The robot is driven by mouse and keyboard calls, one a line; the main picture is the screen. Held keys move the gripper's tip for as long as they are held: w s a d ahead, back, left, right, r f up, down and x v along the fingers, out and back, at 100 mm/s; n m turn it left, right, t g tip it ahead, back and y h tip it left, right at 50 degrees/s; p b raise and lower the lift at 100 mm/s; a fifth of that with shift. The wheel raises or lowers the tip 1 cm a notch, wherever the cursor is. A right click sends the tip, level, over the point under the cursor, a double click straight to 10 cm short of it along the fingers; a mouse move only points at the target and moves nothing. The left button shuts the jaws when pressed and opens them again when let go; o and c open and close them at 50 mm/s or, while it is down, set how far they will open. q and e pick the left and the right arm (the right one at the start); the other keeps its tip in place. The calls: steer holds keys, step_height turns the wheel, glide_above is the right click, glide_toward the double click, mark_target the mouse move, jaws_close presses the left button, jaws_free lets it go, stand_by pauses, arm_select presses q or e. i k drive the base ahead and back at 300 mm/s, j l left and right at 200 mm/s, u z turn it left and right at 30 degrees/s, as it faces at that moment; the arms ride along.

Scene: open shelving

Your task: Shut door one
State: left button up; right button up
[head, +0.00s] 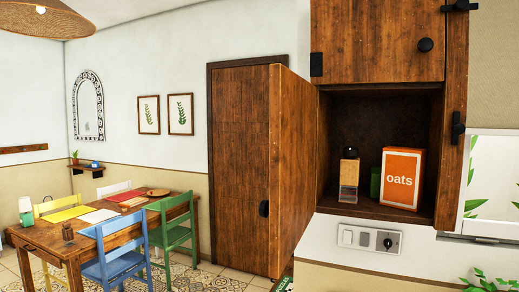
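A brown wooden cabinet (322,150) stands at the right with an open lower compartment. A tall wooden door panel (294,165) stands swung open at the compartment's left side, angled out toward the room. A dark knob (264,208) shows at the panel's outer edge. The upper cabinet door (380,40), with a round black knob (425,45), is shut. No label shows which door is door one. Neither of my grippers is in view.
Inside the compartment stand an orange and white oats box (402,178), a wood-and-clear container (349,178) and a partly hidden green item (375,184). A dining table (70,238) with several chairs stands at left. A brown room door (238,160) is partly hidden behind the panel.

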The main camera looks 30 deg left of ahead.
mark_target(290, 207)
steer(key=j+z, duration=0.15)
steer(key=j, duration=0.7)
steer(key=j+z, duration=0.15)
steer(key=j, duration=0.7)
steer(key=k, duration=0.05)
